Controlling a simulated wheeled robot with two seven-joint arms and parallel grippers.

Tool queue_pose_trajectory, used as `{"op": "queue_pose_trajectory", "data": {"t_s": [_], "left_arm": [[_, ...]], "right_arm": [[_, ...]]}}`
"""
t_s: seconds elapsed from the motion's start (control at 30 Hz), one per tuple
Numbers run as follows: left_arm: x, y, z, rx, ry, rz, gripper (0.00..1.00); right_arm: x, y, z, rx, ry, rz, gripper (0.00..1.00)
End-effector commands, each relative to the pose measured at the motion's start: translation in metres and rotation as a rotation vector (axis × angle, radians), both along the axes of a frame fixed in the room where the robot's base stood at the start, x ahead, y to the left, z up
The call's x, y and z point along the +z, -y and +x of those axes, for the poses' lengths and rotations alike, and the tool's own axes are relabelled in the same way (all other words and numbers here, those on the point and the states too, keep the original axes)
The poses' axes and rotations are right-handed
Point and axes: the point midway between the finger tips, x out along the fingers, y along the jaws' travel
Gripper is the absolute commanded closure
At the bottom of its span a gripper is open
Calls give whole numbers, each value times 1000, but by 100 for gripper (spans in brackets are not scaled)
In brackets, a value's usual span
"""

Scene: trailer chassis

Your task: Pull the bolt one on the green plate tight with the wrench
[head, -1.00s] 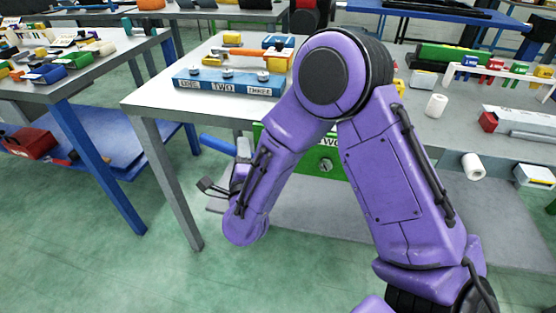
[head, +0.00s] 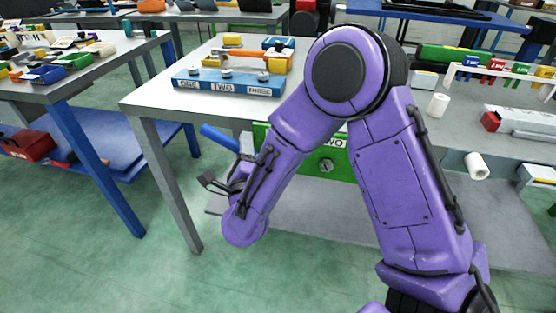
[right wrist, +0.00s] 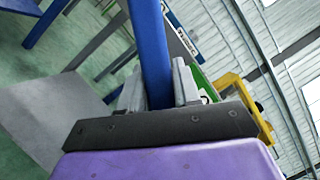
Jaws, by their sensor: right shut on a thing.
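The green plate (head: 345,168) hangs upright under the front edge of the middle table. A bolt head (head: 326,166) on it shows beside a partly covered label ending in "WO". Bolt one is not visible; my right arm covers the plate's left part. The wrench shows as a blue handle (head: 219,138), left of the plate; its head is hidden. My right gripper (head: 243,165) is shut on this handle. In the right wrist view the handle (right wrist: 153,45) stands between the fingers of the gripper (right wrist: 157,88). My left gripper is not in view.
A blue block labelled ONE, TWO, THREE (head: 226,86) lies on the table top (head: 160,99), with bolts on it. A side table (head: 60,90) with a blue lower shelf (head: 112,148) stands left. White rolls (head: 477,166) are at right. Green floor is open in front.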

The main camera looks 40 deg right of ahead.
Motion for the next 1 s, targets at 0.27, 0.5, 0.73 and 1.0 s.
{"op": "queue_pose_trajectory", "data": {"t_s": [0.27,0.5,0.73,1.0], "left_arm": [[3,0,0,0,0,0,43],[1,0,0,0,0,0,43],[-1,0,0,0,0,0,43],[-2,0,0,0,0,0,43]], "right_arm": [[-2,-1,2,0,-31,-27,100],[-4,-11,-6,1,-37,-33,100],[-4,-23,-16,1,-36,-33,100],[-4,-37,-29,2,-37,-33,100]]}}
